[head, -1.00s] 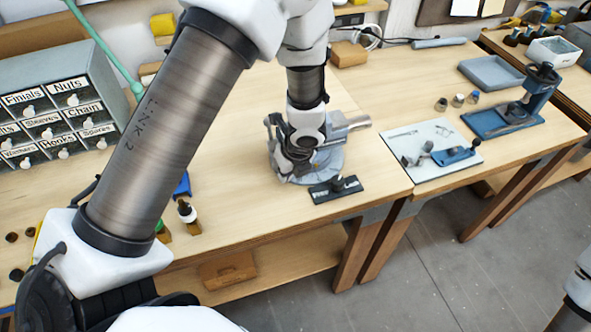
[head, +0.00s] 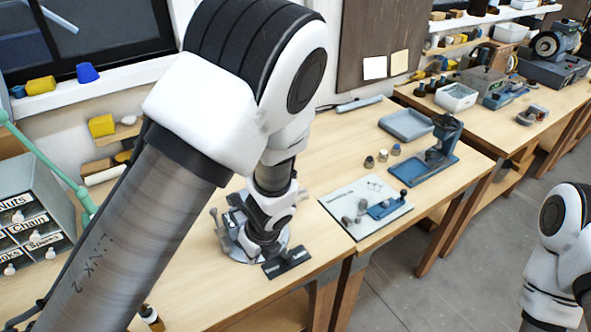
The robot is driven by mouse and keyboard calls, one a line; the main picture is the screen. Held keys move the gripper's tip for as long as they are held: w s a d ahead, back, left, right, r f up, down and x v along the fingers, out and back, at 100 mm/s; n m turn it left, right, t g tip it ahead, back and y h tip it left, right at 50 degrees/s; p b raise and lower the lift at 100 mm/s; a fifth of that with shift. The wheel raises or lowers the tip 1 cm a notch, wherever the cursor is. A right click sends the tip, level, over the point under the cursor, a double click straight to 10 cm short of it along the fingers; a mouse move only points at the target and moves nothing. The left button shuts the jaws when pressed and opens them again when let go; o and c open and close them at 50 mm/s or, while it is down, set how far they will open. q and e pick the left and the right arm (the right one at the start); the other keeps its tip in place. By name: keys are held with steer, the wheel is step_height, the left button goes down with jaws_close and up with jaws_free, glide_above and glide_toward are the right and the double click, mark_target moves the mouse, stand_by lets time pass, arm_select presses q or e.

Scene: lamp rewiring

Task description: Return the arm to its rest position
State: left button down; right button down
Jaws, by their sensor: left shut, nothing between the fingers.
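My left arm (head: 160,215) comes in from the lower left and bends at a large white elbow joint, with its forearm pointing down to the bench. My left gripper (head: 264,250) is low over a grey round-based fixture (head: 243,256) on the wooden bench and hides part of it. Its fingers are small and dark here; they look shut and I see nothing held. A small black plate (head: 286,263) lies just in front of it. My right arm (head: 560,255) shows at the right edge, over the floor; its gripper is out of the picture.
A pale mat (head: 350,199) with small parts lies right of the fixture. A blue press (head: 433,160) and a grey-blue tray (head: 406,123) stand beyond it. A labelled drawer cabinet (head: 32,215) and a green lamp arm (head: 60,175) are at the left. Bare bench lies between.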

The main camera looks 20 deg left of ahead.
arm_select(q)
steer(key=s+a+f+n+h+b, duration=0.2)
steer(key=s+f+n+h, duration=0.1)
steer(key=s+f+n, duration=1.9)
step_height(320, 180, down, 7)
steer(key=w+n+b, duration=0.2)
steer(key=b, duration=0.9)
steer(key=shift+w+n+g, duration=0.3)
steer(key=shift+g, duration=0.1)
steer(key=shift+a, duration=0.1)
